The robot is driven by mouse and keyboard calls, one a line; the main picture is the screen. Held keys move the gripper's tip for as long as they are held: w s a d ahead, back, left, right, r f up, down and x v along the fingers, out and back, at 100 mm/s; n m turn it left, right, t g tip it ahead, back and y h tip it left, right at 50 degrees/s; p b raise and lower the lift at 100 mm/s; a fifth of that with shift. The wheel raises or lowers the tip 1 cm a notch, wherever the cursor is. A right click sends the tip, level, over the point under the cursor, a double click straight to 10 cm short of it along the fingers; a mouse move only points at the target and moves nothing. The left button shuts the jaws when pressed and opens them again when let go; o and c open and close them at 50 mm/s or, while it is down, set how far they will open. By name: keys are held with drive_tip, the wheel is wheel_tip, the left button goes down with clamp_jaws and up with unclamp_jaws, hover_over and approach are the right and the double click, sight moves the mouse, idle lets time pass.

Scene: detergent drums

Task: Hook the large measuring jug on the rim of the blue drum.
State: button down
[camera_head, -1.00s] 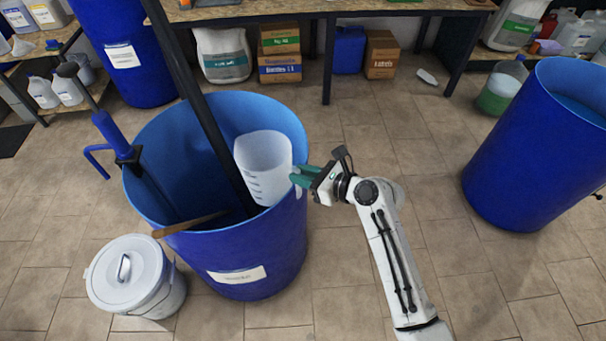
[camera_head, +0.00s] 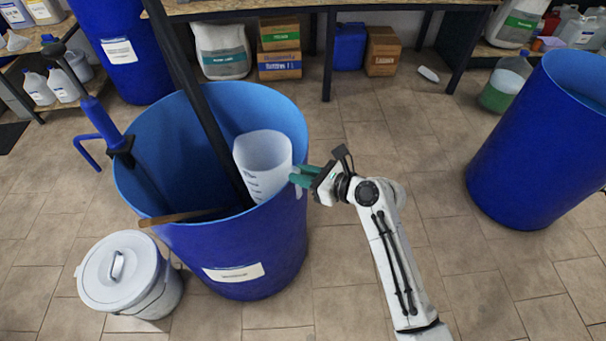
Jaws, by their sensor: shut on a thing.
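The large measuring jug (camera_head: 262,163) is white and translucent with dark graduation marks. It is upright at the inner right side of the open blue drum (camera_head: 235,245), its top showing above the right front rim. My gripper (camera_head: 298,178), with green fingers, comes from the right and is shut at the jug's right side, just outside the rim, where the handle is. A pale strip of the handle shows by the fingers, outside the drum wall. The fingers hide most of the handle, so I cannot tell whether it rests on the rim.
A dark pole (camera_head: 200,100) and a wooden stick (camera_head: 185,215) lean in the drum. A blue hand pump (camera_head: 105,130) is at its left rim. A lidded white bucket (camera_head: 128,275) stands front left. Another blue drum (camera_head: 520,160) stands right; the floor between is clear.

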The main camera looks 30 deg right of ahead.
drive_tip(key=shift+f, duration=0.95)
drive_tip(key=c, duration=0.9)
unclamp_jaws()
drive_tip(key=v, duration=1)
drive_tip(key=shift+s+d, duration=0.2)
drive_tip(key=shift+s, duration=0.1)
